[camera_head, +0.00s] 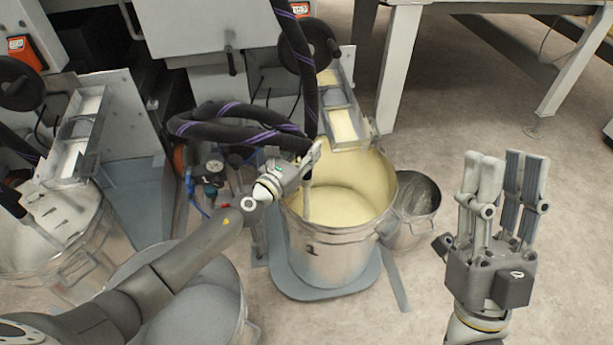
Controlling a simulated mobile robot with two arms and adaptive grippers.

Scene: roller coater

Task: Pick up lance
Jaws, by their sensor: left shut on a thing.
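The lance (307,201) is a thin grey tube. It stands nearly upright with its lower end inside a metal bucket (332,245) of pale yellow material. A thick black hose with purple stripes (297,75) rises above it. My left gripper (312,158) is shut on the lance at the bucket's rim, its arm coming in from the lower left. The grip itself is partly hidden by the gripper body. My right gripper (506,160) is at the right, fingers pointing up, apart and empty, away from the lance.
A small metal pail (415,197) stands right of the bucket. More tubs (205,288) stand at the lower left. The coater machine (190,32) with handwheels (310,45) is behind. A table leg (398,70) stands at the back. The floor at right is clear.

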